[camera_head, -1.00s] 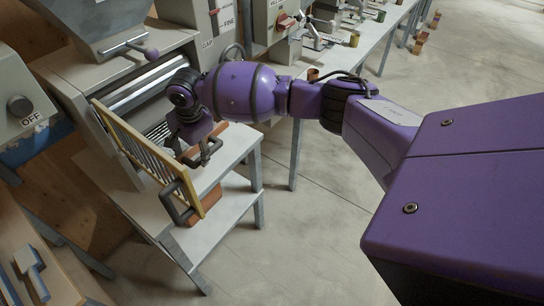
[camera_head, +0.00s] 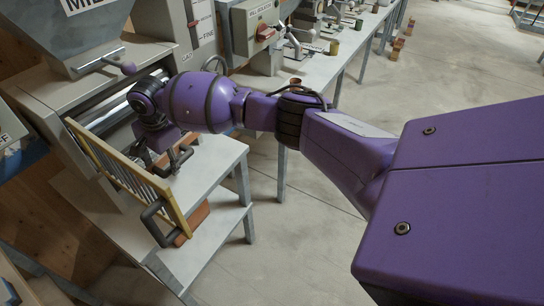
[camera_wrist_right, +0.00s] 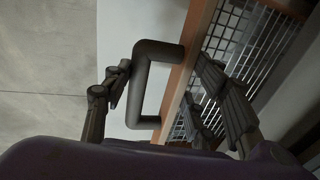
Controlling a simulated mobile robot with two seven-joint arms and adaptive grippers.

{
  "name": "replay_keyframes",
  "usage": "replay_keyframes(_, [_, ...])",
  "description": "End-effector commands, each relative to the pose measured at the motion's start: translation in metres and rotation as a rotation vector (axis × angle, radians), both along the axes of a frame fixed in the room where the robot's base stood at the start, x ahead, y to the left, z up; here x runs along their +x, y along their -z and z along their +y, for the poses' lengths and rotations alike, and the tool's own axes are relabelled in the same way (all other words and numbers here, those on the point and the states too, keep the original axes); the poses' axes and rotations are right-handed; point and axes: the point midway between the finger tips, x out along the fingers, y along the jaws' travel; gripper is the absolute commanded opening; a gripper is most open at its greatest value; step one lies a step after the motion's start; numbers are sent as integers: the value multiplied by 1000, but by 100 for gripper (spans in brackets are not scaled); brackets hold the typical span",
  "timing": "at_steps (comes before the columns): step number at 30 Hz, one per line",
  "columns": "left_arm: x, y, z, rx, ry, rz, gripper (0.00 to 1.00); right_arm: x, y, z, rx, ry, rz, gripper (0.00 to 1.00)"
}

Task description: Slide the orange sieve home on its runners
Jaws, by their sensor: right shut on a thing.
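The orange sieve has an orange-brown frame (camera_wrist_right: 184,72) around a metal mesh, with a dark U-shaped handle (camera_wrist_right: 143,84) on its outer edge in the right wrist view. In the head view it is mostly hidden behind my right arm and a yellow barred frame; a bit of orange (camera_head: 188,138) shows beside the gripper. My right gripper (camera_head: 173,160) is at the mill's front, shut on the sieve's handle. The runners cannot be made out. My left gripper is not in view.
The yellow barred frame (camera_head: 112,168) with its own dark handle (camera_head: 152,225) stands close in front of my gripper. An orange piece (camera_head: 193,222) shows behind it, low down. The grey mill (camera_head: 45,90) is behind; a long bench (camera_head: 320,65) runs right.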

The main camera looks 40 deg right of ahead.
Motion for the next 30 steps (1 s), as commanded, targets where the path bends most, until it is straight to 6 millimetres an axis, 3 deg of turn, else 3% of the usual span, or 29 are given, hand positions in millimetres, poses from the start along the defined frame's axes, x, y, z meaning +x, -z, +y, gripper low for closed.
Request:
replay_keyframes(1, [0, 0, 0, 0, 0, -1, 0, 2, -3, 1, 2, -1, -6, 15])
replay_keyframes(2, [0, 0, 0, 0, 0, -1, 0, 2, -3, 1, 2, -1, -6, 56])
replay_keyframes(6, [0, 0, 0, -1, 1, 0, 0, 1, -3, 1, 2, -1, -5, 74])
replay_keyframes(19, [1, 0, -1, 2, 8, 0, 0, -1, -9, 0, 0, 0, -1, 74])
replay_keyframes(30, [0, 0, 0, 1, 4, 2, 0, -14, -81, -4, 3, -2, -5, 74])
